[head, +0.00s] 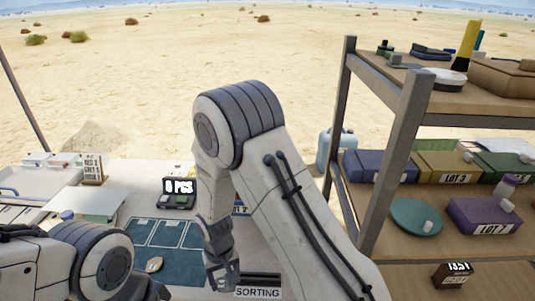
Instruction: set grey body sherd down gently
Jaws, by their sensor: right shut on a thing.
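My right gripper (223,277) points down over the sorting table, just right of the blue-green mat (178,235) and left of the SORTING label. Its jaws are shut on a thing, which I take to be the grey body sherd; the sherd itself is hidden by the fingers. I cannot tell whether it touches the table. A small tan sherd (154,265) lies on the mat, left of the right gripper. My left arm comes in at the lower left, and its gripper does not show clearly.
The SORTING label (258,293) is at the table front. My right arm hides part of the table.

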